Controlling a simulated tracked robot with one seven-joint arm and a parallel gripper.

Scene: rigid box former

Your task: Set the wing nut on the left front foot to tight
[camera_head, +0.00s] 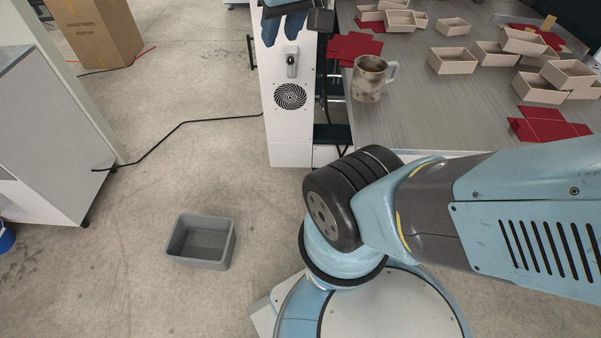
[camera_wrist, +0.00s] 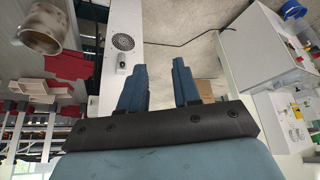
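My gripper (camera_wrist: 160,84) shows in the wrist view with its two blue fingers well apart and nothing between them. The white cabinet (camera_head: 286,132) stands at the centre of the head view, with a round fan grille and a grey handle-like switch on it. It also shows behind the left finger in the wrist view (camera_wrist: 115,85). Blue shapes under a dark bar at the top of the head view may be my fingers; I cannot be sure. I cannot make out the wing nut or the left front foot in either view.
A grey table (camera_head: 410,115) right of the cabinet bears a stained mug (camera_head: 369,79), small open boxes and red sheets. A grey bin (camera_head: 201,242) stands on the floor. A black cable (camera_head: 180,126) crosses the floor towards a white unit (camera_head: 55,125). Floor between is mostly clear.

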